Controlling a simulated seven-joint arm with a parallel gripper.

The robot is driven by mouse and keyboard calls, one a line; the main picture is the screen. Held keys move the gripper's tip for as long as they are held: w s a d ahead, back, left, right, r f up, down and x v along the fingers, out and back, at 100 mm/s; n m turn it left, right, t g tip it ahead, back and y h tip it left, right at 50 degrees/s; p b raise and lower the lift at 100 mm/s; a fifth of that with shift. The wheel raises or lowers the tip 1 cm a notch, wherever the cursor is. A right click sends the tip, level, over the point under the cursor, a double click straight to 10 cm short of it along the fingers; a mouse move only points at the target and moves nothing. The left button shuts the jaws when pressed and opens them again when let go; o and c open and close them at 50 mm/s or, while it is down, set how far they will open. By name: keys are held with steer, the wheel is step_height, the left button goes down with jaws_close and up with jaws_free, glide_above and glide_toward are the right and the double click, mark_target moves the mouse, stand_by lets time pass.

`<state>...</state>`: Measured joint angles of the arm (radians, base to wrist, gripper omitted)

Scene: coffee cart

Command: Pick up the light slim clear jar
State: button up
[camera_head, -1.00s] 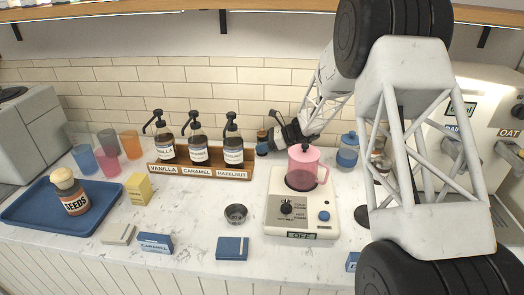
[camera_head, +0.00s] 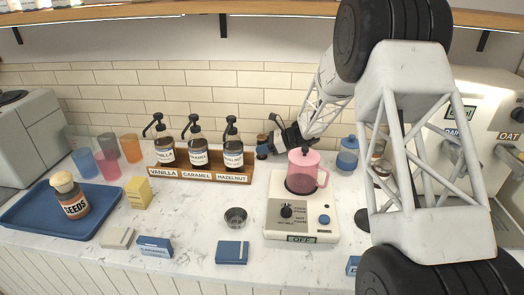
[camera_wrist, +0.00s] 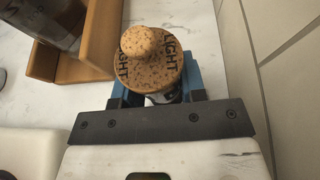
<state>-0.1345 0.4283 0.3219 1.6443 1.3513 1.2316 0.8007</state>
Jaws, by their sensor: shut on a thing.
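The light jar has a speckled cork lid (camera_wrist: 150,62) with a round knob and the word LIGHT around its rim. In the wrist view it stands between the blue fingers of my gripper (camera_wrist: 158,88), which is shut on it. The lid hides most of the jar's clear body. In the head view my gripper (camera_head: 264,150) is behind the blender, at the right end of the syrup rack, with the small brown lid (camera_head: 262,138) just above the fingers. I cannot tell whether the jar's base touches the counter.
The wooden syrup rack (camera_head: 245,172) with pump bottles stands close on the left. The tiled wall (camera_head: 280,85) is close behind.

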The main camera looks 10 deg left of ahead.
steer(key=shift+r, duration=5)
